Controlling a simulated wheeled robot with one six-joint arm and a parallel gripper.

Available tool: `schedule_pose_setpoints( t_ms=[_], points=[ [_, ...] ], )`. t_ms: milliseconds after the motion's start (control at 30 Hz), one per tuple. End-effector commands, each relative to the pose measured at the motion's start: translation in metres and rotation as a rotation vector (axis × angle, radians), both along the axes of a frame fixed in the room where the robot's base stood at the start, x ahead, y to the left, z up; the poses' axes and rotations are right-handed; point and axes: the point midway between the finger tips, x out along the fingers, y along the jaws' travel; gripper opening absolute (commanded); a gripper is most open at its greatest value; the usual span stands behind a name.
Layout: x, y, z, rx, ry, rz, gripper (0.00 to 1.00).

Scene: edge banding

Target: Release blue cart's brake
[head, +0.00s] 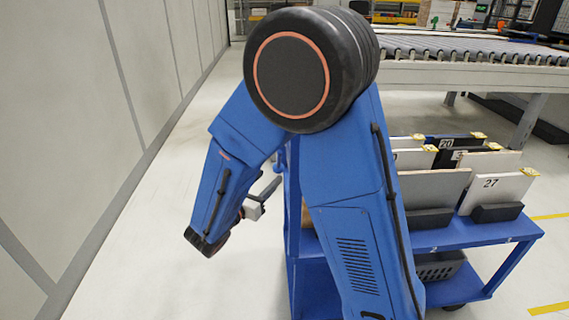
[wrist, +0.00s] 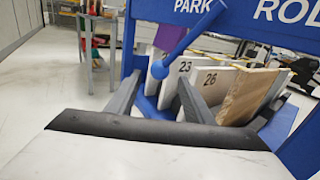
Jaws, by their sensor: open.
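The blue cart (head: 470,238) stands on the right in the head view, partly hidden behind my arm. In the wrist view its blue upper frame (wrist: 240,22) carries the words PARK and ROL, the latter cut off by the picture edge. A blue brake lever (wrist: 190,43) slants down-left from this frame, below the word PARK. My gripper (wrist: 160,78) is open, with its two grey fingers spread on either side of the lever's lower end. I cannot tell whether a finger touches the lever. In the head view the fingers are small beside the cart's left end.
Upright panels stand in the cart, among them white panels 23 (wrist: 172,80) and 26 (wrist: 208,82) and a wood-coloured one (wrist: 250,92). Panel 27 (head: 493,190) shows in the head view. A roller conveyor (head: 470,50) lies behind. The floor left of my arm is clear up to the wall.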

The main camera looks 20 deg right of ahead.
Motion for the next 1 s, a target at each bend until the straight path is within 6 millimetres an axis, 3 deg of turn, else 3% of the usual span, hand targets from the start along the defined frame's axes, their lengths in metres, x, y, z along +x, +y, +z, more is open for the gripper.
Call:
schedule_pose_setpoints(
  t_ms=[600, 1000],
  points=[
    [0.054, -0.065, 0.000, 0.000, 0.000, -0.004, 0.47],
    [0.073, -0.085, 0.000, 0.000, 0.000, -0.001, 0.47]
  ],
)
